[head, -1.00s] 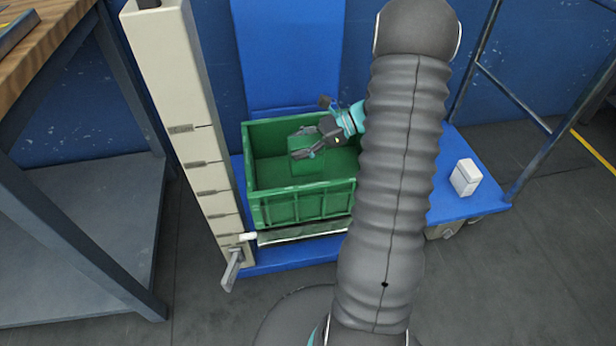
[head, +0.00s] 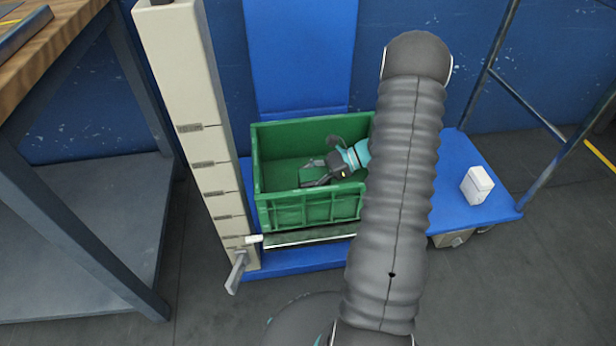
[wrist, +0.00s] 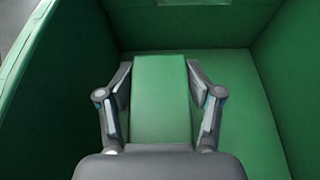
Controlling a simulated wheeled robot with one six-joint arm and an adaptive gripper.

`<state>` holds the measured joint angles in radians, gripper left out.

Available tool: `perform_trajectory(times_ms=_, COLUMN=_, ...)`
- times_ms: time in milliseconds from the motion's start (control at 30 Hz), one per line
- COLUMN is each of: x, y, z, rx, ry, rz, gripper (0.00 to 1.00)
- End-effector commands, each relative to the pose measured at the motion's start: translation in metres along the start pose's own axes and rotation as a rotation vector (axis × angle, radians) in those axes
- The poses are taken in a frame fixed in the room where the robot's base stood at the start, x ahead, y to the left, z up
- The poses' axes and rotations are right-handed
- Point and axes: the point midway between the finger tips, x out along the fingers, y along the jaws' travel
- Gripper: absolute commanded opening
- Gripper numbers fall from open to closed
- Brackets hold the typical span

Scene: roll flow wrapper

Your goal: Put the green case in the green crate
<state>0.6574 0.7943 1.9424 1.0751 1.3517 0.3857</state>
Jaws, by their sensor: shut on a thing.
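The green crate (head: 310,212) stands on a blue platform, its open top facing up. My gripper (head: 315,172) reaches down inside it from the right. In the wrist view my gripper (wrist: 160,100) has its two fingers on either side of the green case (wrist: 161,95) and is shut on it. The crate's green walls (wrist: 60,80) surround the case on the left, far and right sides. In the head view the case (head: 312,176) is mostly hidden by my gripper and hard to tell from the crate. I cannot tell whether it touches the crate floor.
A white box (head: 477,185) sits on the blue platform (head: 450,205) right of the crate. A beige post (head: 190,110) with slots stands close to the crate's left. A wooden-topped workbench (head: 50,40) is at the left. A metal frame (head: 540,115) is at the right.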

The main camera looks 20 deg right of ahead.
Motion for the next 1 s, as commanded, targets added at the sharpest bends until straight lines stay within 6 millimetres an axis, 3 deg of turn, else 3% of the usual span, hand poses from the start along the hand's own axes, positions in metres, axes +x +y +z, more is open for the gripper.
perform_trajectory(times_ms=300, x=0.001, y=0.0, z=-0.003, rx=-0.001, ry=0.0, rz=-0.001, gripper=0.2)
perform_trajectory(times_ms=333, x=0.001, y=0.0, z=-0.002, rx=-0.001, ry=0.0, rz=-0.001, gripper=0.7)
perform_trajectory(times_ms=400, x=0.001, y=0.0, z=-0.002, rx=-0.001, ry=0.0, rz=-0.001, gripper=0.87)
perform_trajectory(times_ms=433, x=0.001, y=0.0, z=-0.002, rx=-0.001, ry=0.0, rz=-0.001, gripper=0.91)
perform_trajectory(times_ms=800, x=-0.001, y=0.0, z=0.002, rx=-0.002, ry=0.0, rz=0.0, gripper=0.91)
perform_trajectory(times_ms=1000, x=-0.026, y=-0.001, z=0.001, rx=-0.002, ry=0.001, rz=-0.004, gripper=0.91)
